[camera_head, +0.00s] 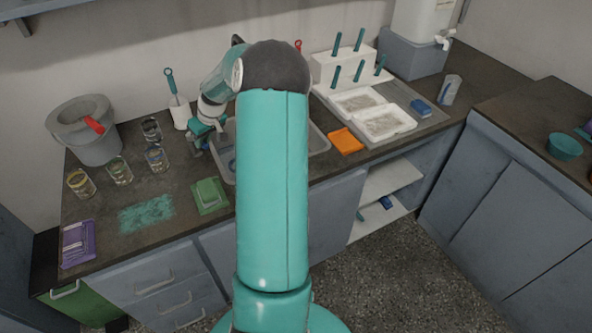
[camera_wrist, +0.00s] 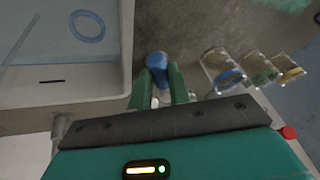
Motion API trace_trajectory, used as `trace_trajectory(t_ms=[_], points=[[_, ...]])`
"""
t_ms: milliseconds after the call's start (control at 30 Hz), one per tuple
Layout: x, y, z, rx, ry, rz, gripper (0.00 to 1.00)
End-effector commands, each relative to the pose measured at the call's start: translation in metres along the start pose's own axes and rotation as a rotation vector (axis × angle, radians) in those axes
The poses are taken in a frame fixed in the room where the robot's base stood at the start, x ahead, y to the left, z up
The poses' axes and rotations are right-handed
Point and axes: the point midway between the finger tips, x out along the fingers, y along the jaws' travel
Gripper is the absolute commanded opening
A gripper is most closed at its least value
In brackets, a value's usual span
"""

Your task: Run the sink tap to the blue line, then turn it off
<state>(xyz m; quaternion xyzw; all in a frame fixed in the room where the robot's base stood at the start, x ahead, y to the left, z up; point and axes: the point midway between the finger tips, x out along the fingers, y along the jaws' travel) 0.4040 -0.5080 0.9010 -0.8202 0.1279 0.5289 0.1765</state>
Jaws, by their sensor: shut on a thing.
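The sink (camera_head: 321,140) is set in the dark counter behind my arm, which hides much of it. My gripper (camera_head: 195,143) is at its left edge. In the wrist view my gripper (camera_wrist: 160,82) has its two green fingers closed on a blue knob (camera_wrist: 156,61), which looks like the tap handle. The pale basin (camera_wrist: 105,75) is to the left of the fingers, with a blue ring (camera_wrist: 87,26) in it and a dark slot below. I cannot make out any running water or a water level.
Several glass beakers (camera_head: 120,171) stand on the counter left of the sink, and show right of the fingers in the wrist view (camera_wrist: 227,75). A green pad (camera_head: 209,195), grey bucket (camera_head: 85,131), orange cloth (camera_head: 345,141) and white trays (camera_head: 384,123) are also there.

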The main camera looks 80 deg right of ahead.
Motion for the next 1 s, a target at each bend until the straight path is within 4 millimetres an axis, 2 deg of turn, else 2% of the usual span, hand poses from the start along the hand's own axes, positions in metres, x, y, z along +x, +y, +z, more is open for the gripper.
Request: trace_trajectory(t_ms=[200,633,1000], points=[[0.002,-0.016,-0.003,0.153,0.030,0.067,0.00],[0.006,-0.032,-0.006,0.389,0.071,0.163,0.00],[0.007,-0.034,-0.006,0.430,0.078,0.175,0.00]])
